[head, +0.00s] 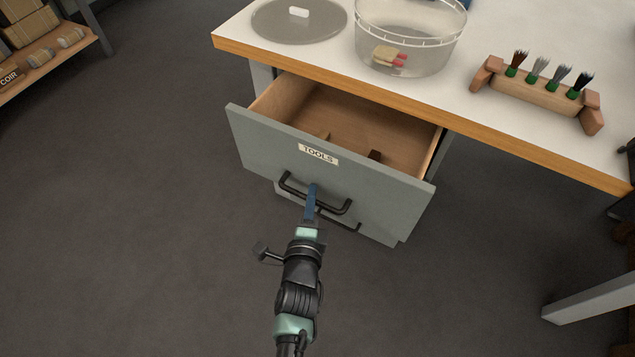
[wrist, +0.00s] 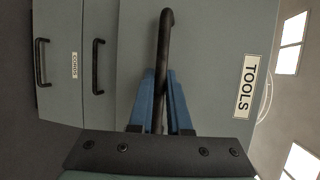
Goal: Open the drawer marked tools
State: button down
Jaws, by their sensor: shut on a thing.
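The grey drawer marked TOOLS (head: 270,150) stands pulled out from under the workbench, and its wooden inside shows with small brown items in it. Its front also fills much of the wrist view (wrist: 215,60), with the TOOLS label at the right. The black bar handle (head: 293,188) runs across the drawer front below the label. My gripper (head: 312,198) is at this handle, its blue fingers on either side of the bar (wrist: 166,40) in the wrist view. It is shut on the handle.
Lower drawers with black handles (wrist: 97,68) lie below, one with a label (wrist: 74,66). On the bench (head: 440,100) stand a clear tub (head: 410,45), a round grey disc (head: 298,20) and a brush rack (head: 535,92). A shelf (head: 45,55) stands at far left. The floor (head: 140,230) left is clear.

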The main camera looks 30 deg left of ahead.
jog(key=s+p, duration=0.4)
jog(key=s, duration=1.4)
jog(key=shift+a, duration=0.25)
jog(key=shift+s, duration=0.1)
jog(key=c, duration=1.2)
grip_release()
jog(key=shift+o, duration=0.2)
jog(key=shift+s, duration=0.1)
jog(key=p+v, duration=0.1)
jog(key=v, duration=1.1)
jog(key=shift+s+d+p, duration=0.15)
jog(key=shift+s+p, duration=0.15)
jog(key=shift+s, duration=0.05)
